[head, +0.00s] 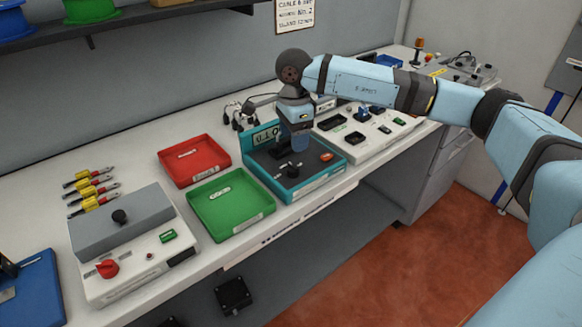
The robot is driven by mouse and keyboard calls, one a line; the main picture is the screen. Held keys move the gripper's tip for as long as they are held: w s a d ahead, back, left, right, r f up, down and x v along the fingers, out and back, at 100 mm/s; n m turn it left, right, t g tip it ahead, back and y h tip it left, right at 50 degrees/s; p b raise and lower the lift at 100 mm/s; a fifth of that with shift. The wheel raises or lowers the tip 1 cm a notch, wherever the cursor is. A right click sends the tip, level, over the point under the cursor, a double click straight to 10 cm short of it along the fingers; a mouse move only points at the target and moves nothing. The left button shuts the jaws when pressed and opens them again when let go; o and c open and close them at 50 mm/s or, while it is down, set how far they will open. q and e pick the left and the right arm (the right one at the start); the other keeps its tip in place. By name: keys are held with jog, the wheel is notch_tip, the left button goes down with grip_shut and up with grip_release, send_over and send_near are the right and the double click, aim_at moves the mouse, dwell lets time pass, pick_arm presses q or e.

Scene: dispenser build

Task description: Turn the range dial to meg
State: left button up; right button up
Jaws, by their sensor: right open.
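A teal-framed meter (252,176) with a dark top sits on the bench, and its display (266,134) shows digits that I can only partly read. A black round dial (292,171) stands on its front part, with an orange-red button (326,157) to the right. My right gripper (290,160) points down over the meter, open, just behind the dial in the picture. I cannot tell whether its fingers touch the dial. The gripper and wrist hide part of the meter's top and display. The dial's markings are too small to read. My left gripper is not in view.
A red tray (178,174) and a green tray (207,215) lie left of the meter. A white panel (400,133) with small parts is close on the right.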

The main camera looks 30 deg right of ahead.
aim_at(293, 165)
notch_tip(293, 165, down, 10)
jog(key=shift+a+r, duration=0.1)
jog(key=shift+r, duration=0.05)
jog(key=shift+c, duration=0.4)
jog(key=c, duration=0.8)
jog(key=shift+m, duration=0.3)
jog(key=m, duration=0.3)
jog(key=shift+m, duration=0.4)
jog(key=m, duration=0.2)
jog(key=shift+m+b, duration=0.3)
jog(key=m, duration=0.3)
jog(key=shift+m, duration=0.9)
jog(key=shift+r, duration=0.1)
